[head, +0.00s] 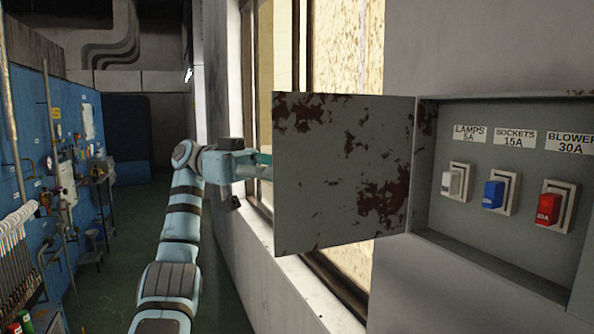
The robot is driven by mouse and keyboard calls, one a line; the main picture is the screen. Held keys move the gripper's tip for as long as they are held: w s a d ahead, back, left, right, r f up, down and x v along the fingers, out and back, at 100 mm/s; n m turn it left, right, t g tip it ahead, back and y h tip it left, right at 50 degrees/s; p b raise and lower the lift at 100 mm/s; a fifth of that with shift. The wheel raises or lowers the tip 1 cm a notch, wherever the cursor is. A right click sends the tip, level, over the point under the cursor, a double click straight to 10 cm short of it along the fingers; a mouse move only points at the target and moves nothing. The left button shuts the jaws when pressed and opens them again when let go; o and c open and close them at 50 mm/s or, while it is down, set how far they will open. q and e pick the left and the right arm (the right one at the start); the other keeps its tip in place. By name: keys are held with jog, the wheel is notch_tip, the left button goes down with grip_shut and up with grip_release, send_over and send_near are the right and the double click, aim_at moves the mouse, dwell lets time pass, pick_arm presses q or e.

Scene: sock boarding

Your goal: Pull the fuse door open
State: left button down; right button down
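The fuse door (335,175), a grey metal panel with rust patches, stands swung wide open to the left of the fuse box (440,225), hinged at the box's left edge. Inside the box are a white fuse (452,183), a blue fuse (493,195) and a red fuse (548,208), labelled lamps, sockets and blower. My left gripper (262,163) is at the door's free left edge. Its fingertips are hidden behind the door, so I cannot tell whether they touch it or are open. My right gripper is out of view.
A pale wall with a window (337,45) and a sill (290,285) runs behind the door. At the far left, a blue wall panel (30,130) carries pipes and fittings. The green floor (125,230) between them looks clear.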

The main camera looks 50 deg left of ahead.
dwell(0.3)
pick_arm(q)
jog(key=c, duration=2.1)
grip_release()
jog(key=shift+o, duration=0.4)
jog(key=shift+a, duration=0.1)
jog(key=shift+s, duration=0.1)
